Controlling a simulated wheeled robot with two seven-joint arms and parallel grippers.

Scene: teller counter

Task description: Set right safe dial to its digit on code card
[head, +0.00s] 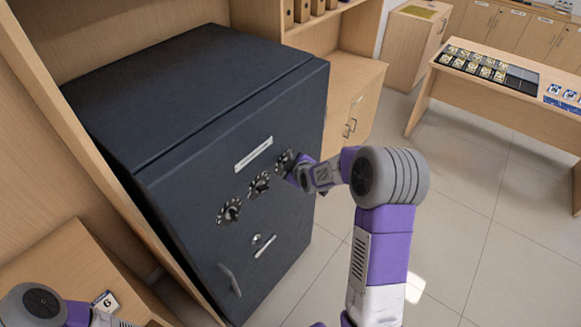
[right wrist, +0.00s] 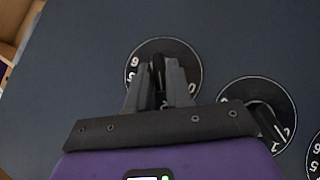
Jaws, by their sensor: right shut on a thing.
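The dark safe (head: 215,200) stands against the wooden unit, with a row of three dials on its door. The right safe dial (head: 284,160) is black with white numerals. In the right wrist view this dial (right wrist: 188,53) is partly hidden by my fingers; only a few numerals show at its rim. My right gripper (head: 291,172) is at the dial, and in the right wrist view its fingers (right wrist: 159,78) are shut on the dark knob at the dial's middle.
The middle dial (head: 259,185) and left dial (head: 229,211) sit beside the right one. Below are a keyhole fitting (head: 257,240) and a door handle (head: 230,280). A wooden desk (head: 500,85) with trays stands at upper right. The tiled floor right of the safe is clear.

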